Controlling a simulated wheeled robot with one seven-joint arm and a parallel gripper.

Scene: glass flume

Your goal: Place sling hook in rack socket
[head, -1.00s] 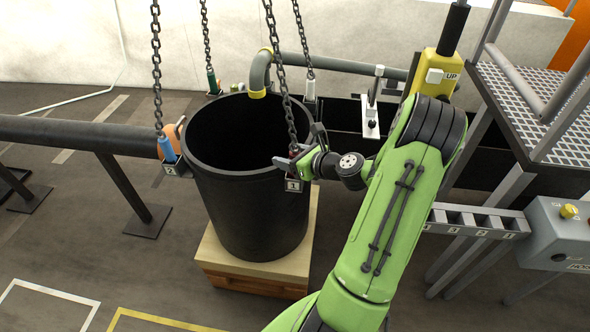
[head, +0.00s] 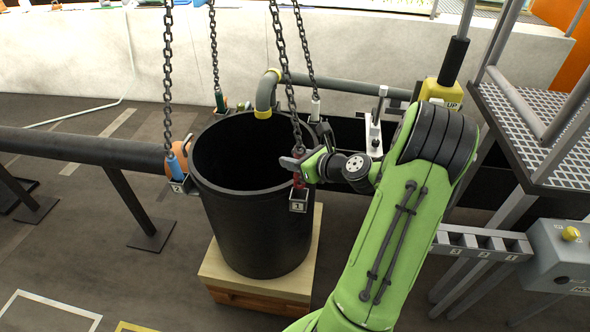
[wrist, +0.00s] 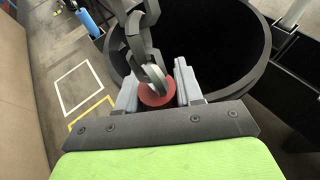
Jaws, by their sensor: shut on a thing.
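My gripper (head: 304,164) is at the right front rim of the black tub, shut on the red sling hook (head: 300,186) at the lower end of a chain (head: 285,70). In the wrist view the hook's red round part (wrist: 156,94) sits between the two grey fingers, with chain links above it. The hook is close to the tub bracket marked 1 (head: 298,204); I cannot tell whether it is clear of it. The rack (head: 470,243) with several open numbered sockets is at the right, apart from my gripper.
The black tub (head: 245,225) stands on a wooden block (head: 262,275). Other chains hang to a blue hook (head: 176,166), a green one (head: 219,101) and a white one (head: 315,108). A grey control box (head: 560,250) and a grated platform (head: 530,130) flank the rack.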

